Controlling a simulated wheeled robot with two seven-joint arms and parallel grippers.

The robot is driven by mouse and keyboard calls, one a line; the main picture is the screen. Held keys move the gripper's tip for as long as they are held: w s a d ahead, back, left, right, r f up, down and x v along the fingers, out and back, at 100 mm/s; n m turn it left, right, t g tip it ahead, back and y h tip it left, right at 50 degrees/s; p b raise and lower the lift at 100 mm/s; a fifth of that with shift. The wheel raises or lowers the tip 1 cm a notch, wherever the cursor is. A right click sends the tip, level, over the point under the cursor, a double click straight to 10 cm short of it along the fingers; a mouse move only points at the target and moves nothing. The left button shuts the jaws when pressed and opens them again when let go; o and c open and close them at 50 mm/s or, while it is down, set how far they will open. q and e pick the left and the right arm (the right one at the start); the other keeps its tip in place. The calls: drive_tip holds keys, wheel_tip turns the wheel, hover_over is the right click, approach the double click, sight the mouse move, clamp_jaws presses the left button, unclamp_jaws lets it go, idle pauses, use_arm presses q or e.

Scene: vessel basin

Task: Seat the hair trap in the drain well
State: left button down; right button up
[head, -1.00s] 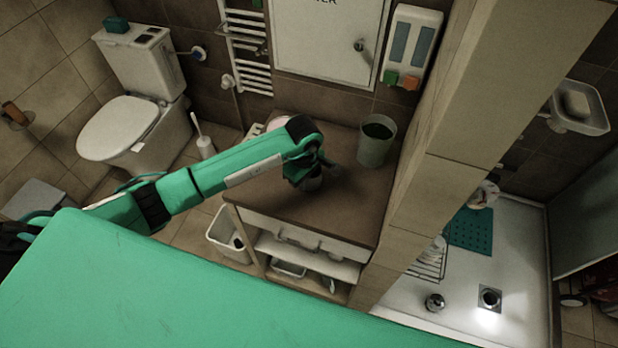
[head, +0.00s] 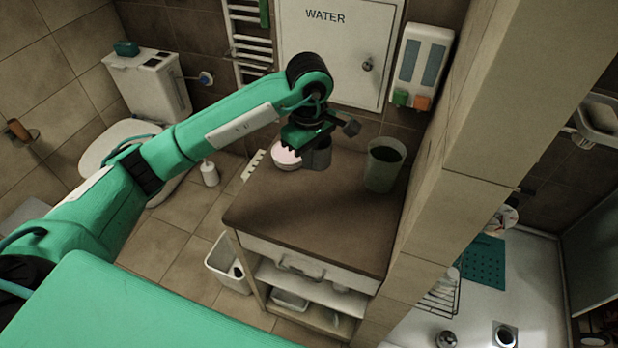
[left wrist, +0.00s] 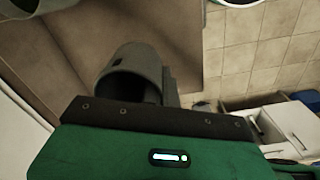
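A grey, hollow, cup-like cylinder, seemingly the hair trap (head: 318,153), hangs at my left gripper (head: 312,145) above the back of the brown counter. In the left wrist view the hair trap (left wrist: 131,84) shows its dark open mouth and a small slot in its wall. My left gripper appears shut on its wall; one finger shows beside it and the rest of the grip is hidden. The drain well (head: 506,336) is a dark opening in the white shower floor at the lower right, far from the gripper. My right gripper is not in view.
A pale green cup (head: 383,166) stands on the counter (head: 300,215), right of the gripper. A tiled partition (head: 440,200) separates counter and shower. A metal object (head: 446,339), wire rack and teal mat (head: 484,262) are in the shower.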

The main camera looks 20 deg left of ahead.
use_arm(q)
drive_tip(key=shift+r, duration=0.9)
drive_tip(key=s+a+f+m, duration=0.3)
drive_tip(key=s+f+m, duration=0.4)
drive_tip(key=m, duration=0.6)
drive_tip(key=shift+s+a+f, duration=0.35)
drive_tip(key=shift+s+f, duration=0.05)
drive_tip(key=shift+s, duration=0.65)
drive_tip(key=shift+f, duration=0.1)
